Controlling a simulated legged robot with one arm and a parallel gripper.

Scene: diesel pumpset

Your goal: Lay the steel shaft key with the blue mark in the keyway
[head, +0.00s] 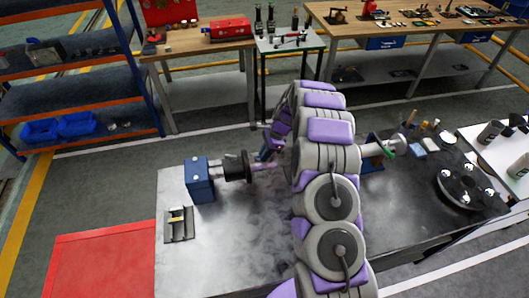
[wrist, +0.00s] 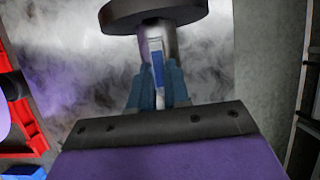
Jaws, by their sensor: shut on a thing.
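In the wrist view my gripper (wrist: 157,78) is shut on the steel shaft key (wrist: 158,68), a narrow pale bar with a blue mark between the two blue-grey fingers. The key's far end lies over the bare shaft end (wrist: 146,44), in front of a dark round flange (wrist: 152,14). The keyway is not clearly seen; I cannot tell whether the key touches it. In the head view my gripper (head: 268,148) is small, just above the shaft stub (head: 266,166) that comes from the dark coupling (head: 236,166) on the blue housing (head: 200,180). The key is not distinct there.
A small grey tray (head: 180,234) with a pale bar sits at the table's front left. A second blue mount and shaft (head: 386,148) stand right of my arm. A black disc with several shiny knobs (head: 466,186) is further right. The steel tabletop (head: 240,245) is clear in front.

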